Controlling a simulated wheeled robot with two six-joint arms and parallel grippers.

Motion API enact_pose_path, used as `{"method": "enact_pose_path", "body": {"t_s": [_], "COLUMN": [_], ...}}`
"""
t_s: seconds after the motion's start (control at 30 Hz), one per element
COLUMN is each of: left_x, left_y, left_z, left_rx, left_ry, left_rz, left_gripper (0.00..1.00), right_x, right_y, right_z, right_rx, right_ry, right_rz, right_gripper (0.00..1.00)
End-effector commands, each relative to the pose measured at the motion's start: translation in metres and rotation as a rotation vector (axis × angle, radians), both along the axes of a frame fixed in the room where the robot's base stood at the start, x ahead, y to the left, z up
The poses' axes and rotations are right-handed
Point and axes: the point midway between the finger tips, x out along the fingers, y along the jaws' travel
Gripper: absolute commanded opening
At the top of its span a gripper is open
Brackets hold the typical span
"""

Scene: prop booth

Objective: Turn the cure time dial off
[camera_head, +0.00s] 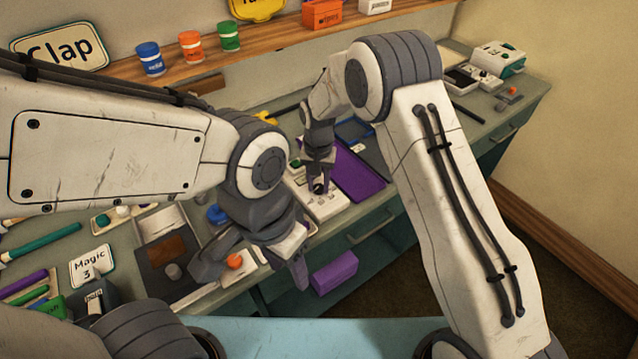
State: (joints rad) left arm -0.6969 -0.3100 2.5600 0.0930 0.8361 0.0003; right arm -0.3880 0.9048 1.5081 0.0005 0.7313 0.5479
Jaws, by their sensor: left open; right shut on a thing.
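A white panel (326,205) lies on the bench near its front edge, with a small dark dial (319,187) on it. My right gripper (319,184) points down over the panel and is shut on the dial, whose sides are mostly hidden by the fingers. The dial's label and pointer setting are too small to read. My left gripper (252,272) is open and empty, lower and to the left, near the bench's front edge. An orange knob (234,261) shows between its fingers, apart from them as far as I can tell.
A purple tray (357,172) lies just right of the panel. A dark device with a brown window (168,249) is to the left. A purple block (335,272) shows below the bench edge. A shelf (170,70) with several paint pots runs behind. White devices (498,58) stand far right.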

Motion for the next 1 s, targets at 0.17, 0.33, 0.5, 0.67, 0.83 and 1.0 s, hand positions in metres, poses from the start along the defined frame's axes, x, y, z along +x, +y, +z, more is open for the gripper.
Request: {"method": "enact_pose_path", "body": {"t_s": [0.17,0.33,0.5,0.67,0.83,1.0], "left_x": [0.0000,0.0000,0.0000,0.0000,0.0000,0.0000], "left_y": [0.0000,0.0000,0.0000,0.0000,0.0000,0.0000], "left_z": [0.0000,0.0000,0.0001,0.0000,-0.0002,-0.0041], "left_rx": [0.000,0.000,0.000,0.000,0.000,0.000], "left_ry": [0.000,0.000,0.000,0.000,0.000,0.000], "left_rz": [0.000,0.000,0.000,0.000,0.000,0.000], "left_gripper": [0.50,0.50,0.50,0.50,0.50,0.50], "right_x": [0.0056,0.0058,0.0059,0.0037,0.0022,0.0029], "right_y": [0.0005,0.0005,0.0005,0.0005,0.0007,0.0012], "right_z": [0.0039,0.0041,0.0042,0.0028,0.0017,0.0113], "right_rx": [0.005,0.005,0.005,0.003,0.002,0.003], "right_ry": [-0.017,-0.018,-0.018,-0.012,-0.007,-0.010], "right_rz": [-0.013,-0.014,-0.013,-0.013,-0.012,-0.011], "right_gripper": [0.00,0.00,0.48,0.67,0.67,0.67]}}
